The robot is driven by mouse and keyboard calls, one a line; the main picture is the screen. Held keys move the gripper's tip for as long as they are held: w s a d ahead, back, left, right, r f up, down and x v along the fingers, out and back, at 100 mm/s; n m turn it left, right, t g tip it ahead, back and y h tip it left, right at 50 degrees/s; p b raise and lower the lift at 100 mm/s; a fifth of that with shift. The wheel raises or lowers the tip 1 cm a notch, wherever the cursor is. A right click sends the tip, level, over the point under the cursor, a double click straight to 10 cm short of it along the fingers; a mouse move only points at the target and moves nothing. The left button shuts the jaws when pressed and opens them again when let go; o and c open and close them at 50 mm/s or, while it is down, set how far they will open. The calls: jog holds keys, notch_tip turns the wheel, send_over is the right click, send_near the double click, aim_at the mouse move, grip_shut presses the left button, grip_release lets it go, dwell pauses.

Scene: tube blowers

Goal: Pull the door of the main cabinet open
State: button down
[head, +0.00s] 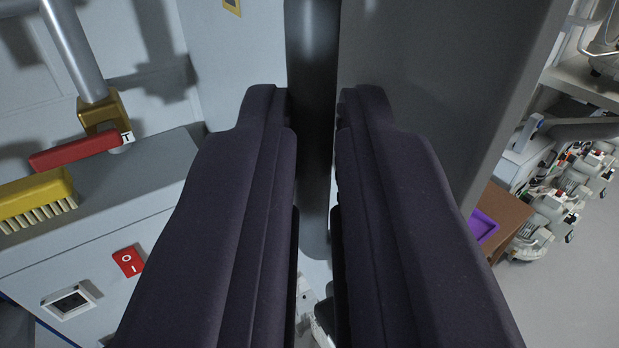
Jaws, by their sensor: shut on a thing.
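My gripper (314,100) is in the middle of the view, its two dark padded fingers pointing away from me. It is shut on a dark upright bar handle (312,40), with one finger on each side. The bar's lower end shows between the fingers; its upper end is out of the picture. A large grey door panel (440,80) stands directly right of the handle, and a lighter panel (235,65) is to its left. How the handle is fixed is hidden, and I cannot tell how far the door stands open.
At the left, a grey ledge (150,175) carries a pipe with a red lever (75,150) and a yellow brush (38,198). A red switch (128,261) is on its front. Beyond the panel at the right are a brown table (503,215), machinery (565,200) and clear floor.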

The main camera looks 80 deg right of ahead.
jog(key=shift+d+r, duration=0.15)
jog(key=shift+d, duration=0.1)
jog(key=c, duration=1.6)
grip_release()
jog(key=o, duration=0.4)
jog(key=shift+w+d, duration=0.15)
jog(key=shift+d, duration=0.2)
jog(key=shift+o, duration=0.2)
jog(key=shift+w+d+f, duration=0.25)
jog(key=shift+d, duration=0.15)
jog(key=shift+s+a+r, duration=0.1)
jog(key=shift+s+a, duration=0.15)
jog(key=shift+a, duration=0.75)
jog(key=b+v, duration=0.2)
jog(key=v, duration=0.4)
jog(key=shift+a, duration=0.4)
jog(key=shift+s, duration=0.1)
